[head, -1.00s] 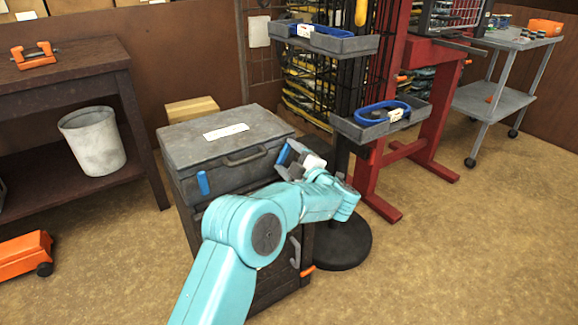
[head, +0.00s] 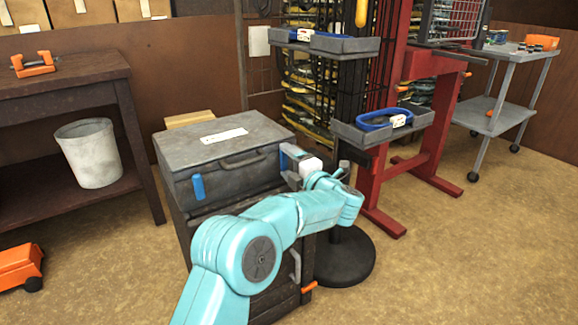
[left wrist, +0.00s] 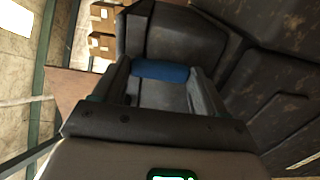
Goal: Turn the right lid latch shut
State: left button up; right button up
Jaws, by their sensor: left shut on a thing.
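A grey case (head: 220,146) with its lid down stands on a dark cabinet. A blue left latch (head: 198,187) hangs upright on its front. My left gripper (head: 288,158) is at the right end of the case's front, where it hides most of the right lid latch in the head view. In the left wrist view the blue right latch (left wrist: 160,70) lies across between the two fingers of my left gripper (left wrist: 162,82), which is shut on it. My right gripper is out of view.
The dark cabinet (head: 225,205) with a grey handle is under the case. A black stand with grey trays (head: 360,135) and a red frame (head: 372,195) are close on the right. A workbench and a white bin (head: 90,152) stand left.

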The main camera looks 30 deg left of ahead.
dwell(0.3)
pick_arm(q)
jog(key=o, duration=1.1)
jog(key=shift+c, duration=0.2)
jog(key=p+v, duration=0.4)
jog(key=v, duration=1.2)
jog(key=shift+d, duration=0.2)
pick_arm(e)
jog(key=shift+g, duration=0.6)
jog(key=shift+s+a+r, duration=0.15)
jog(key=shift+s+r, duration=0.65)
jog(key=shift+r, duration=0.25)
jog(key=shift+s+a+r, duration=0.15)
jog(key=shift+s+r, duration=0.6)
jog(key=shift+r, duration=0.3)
pick_arm(q)
jog(key=shift+s+f, duration=0.1)
